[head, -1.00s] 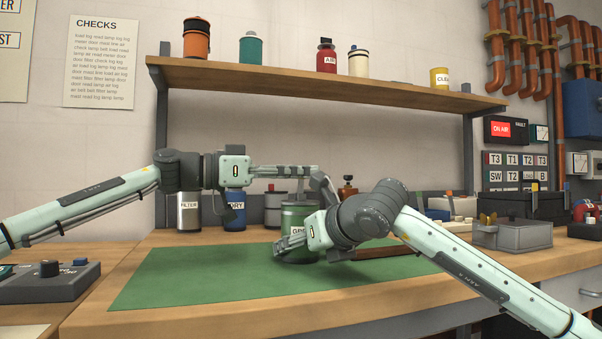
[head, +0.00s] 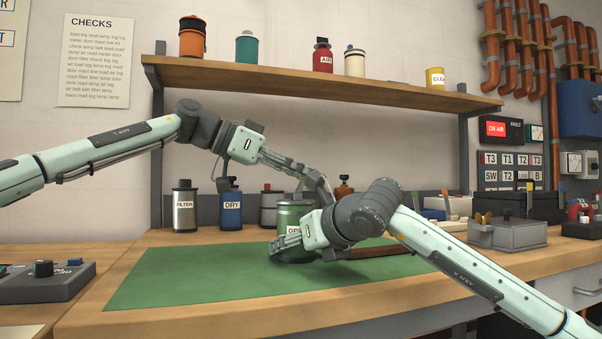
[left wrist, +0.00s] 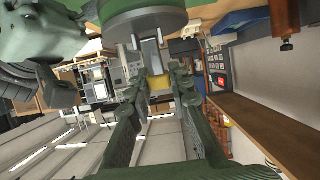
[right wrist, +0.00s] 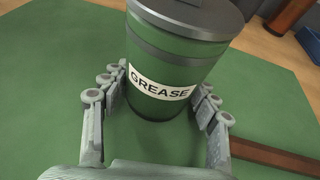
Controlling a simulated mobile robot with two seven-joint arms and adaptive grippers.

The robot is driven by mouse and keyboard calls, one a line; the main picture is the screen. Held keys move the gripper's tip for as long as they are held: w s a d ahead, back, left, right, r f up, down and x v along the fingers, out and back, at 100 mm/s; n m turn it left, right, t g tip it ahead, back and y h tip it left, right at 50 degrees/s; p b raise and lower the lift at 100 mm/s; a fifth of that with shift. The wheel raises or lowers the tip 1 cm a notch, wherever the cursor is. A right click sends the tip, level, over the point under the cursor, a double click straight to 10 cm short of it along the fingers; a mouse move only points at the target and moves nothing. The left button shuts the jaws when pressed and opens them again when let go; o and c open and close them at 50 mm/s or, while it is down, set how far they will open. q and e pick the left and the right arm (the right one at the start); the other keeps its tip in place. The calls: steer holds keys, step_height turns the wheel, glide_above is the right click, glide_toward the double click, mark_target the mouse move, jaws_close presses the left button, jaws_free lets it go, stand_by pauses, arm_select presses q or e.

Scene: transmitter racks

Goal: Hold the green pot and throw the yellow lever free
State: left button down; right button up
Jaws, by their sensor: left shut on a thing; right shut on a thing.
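The green pot (head: 293,214), labelled GREASE, stands upright on the green mat and fills the right wrist view (right wrist: 165,55). My right gripper (right wrist: 155,88) is shut around its body, with fingers on both sides. My left gripper (left wrist: 160,88) reaches in from above, sloping down toward the pot's top right. In the left wrist view its fingertips are shut on the yellow lever (left wrist: 160,82), beside a grey metal piece near the pot's rim. In the head view the lever is hidden behind my left fingers and right wrist.
The green mat (head: 180,275) is clear at its left. A FILTER canister (head: 185,207), a blue DRY bottle (head: 231,207) and a grey canister (head: 270,208) stand behind. A brown bar (head: 385,251) lies right of the pot. A shelf (head: 300,82) runs above my left arm.

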arm_select(q)
steer(key=shift+w+d+f+g+y, duration=0.15)
steer(key=shift+d+g+y, duration=0.1)
steer(key=shift+y, duration=0.45)
steer(key=shift+w+d+f+g+y, duration=0.1)
steer(key=shift+d+f+g+y, duration=0.1)
steer(key=shift+y, duration=0.5)
steer(key=c, duration=1.4)
jaws_free()
steer(key=shift+o, duration=0.2)
steer(key=v, duration=1.2)
arm_select(e)
steer(key=o, duration=1.6)
steer(key=shift+c, duration=0.2)
